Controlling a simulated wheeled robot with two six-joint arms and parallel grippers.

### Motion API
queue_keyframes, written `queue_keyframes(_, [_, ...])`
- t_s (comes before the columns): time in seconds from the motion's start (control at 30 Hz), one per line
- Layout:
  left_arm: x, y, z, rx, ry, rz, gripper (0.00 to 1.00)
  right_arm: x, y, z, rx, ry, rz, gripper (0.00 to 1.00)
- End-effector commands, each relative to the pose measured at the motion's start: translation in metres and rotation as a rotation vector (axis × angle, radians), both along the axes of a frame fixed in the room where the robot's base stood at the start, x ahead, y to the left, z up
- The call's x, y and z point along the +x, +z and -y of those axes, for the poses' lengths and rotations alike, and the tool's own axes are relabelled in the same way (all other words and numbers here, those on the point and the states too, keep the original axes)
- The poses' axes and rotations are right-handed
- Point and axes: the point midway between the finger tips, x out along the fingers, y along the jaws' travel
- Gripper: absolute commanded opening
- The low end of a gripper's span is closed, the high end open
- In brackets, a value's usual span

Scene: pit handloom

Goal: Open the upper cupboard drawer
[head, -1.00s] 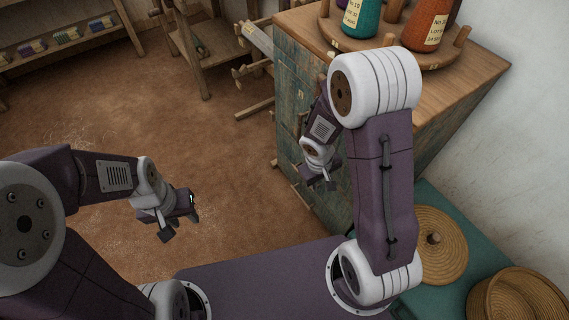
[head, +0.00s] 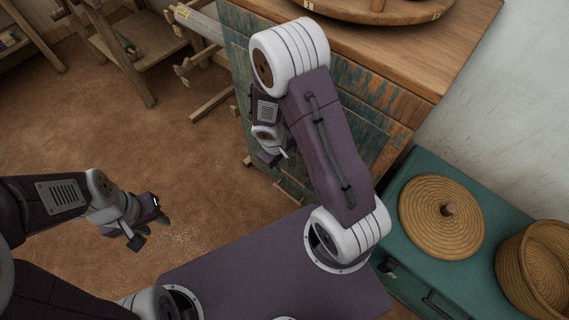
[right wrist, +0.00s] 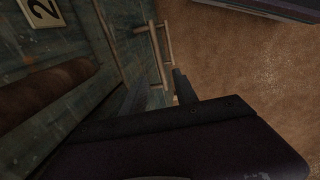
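The cupboard (head: 375,87) has worn blue-green paint and a wooden top, and stands behind my right arm. That arm hides much of its front, so I cannot tell the upper drawer's outline in the head view. In the right wrist view, a weathered green front with a number plate (right wrist: 42,12) and a thick brown bar (right wrist: 40,92), perhaps a handle, is at the left. My right gripper (right wrist: 158,92) is open and empty, apart from the bar; in the head view it is beside the cupboard. My left gripper (head: 150,228) is open and empty over the floor.
A teal chest (head: 408,170) at the right holds a round woven lid (head: 441,217) and a basket (head: 537,268). Wooden loom frames (head: 135,50) are at the upper left. The brown floor at left is clear.

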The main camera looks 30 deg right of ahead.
Motion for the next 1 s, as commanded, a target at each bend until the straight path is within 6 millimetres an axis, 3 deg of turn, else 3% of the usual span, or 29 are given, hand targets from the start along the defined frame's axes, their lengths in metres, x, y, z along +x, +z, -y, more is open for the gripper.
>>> queue_keyframes(0.17, [0.000, -0.004, 0.000, 0.000, 0.000, 0.000, 0.36, 0.000, -0.005, 0.000, 0.000, 0.000, -0.001, 0.35])
queue_keyframes(0.4, [0.000, -0.044, 0.000, 0.000, 0.000, -0.001, 0.36, 0.003, -0.055, 0.009, -0.001, 0.000, -0.002, 0.35])
queue_keyframes(0.6, [0.000, -0.065, 0.000, 0.000, 0.000, -0.001, 0.36, 0.006, -0.085, 0.014, 0.000, 0.000, -0.001, 0.35])
queue_keyframes(0.97, [0.000, -0.067, 0.000, 0.000, 0.000, 0.000, 0.36, 0.006, -0.089, 0.016, 0.000, 0.000, 0.000, 0.35])
queue_keyframes(1.0, [0.000, -0.067, 0.000, 0.000, 0.000, 0.000, 0.36, 0.006, -0.089, 0.016, 0.000, 0.000, 0.000, 0.27])
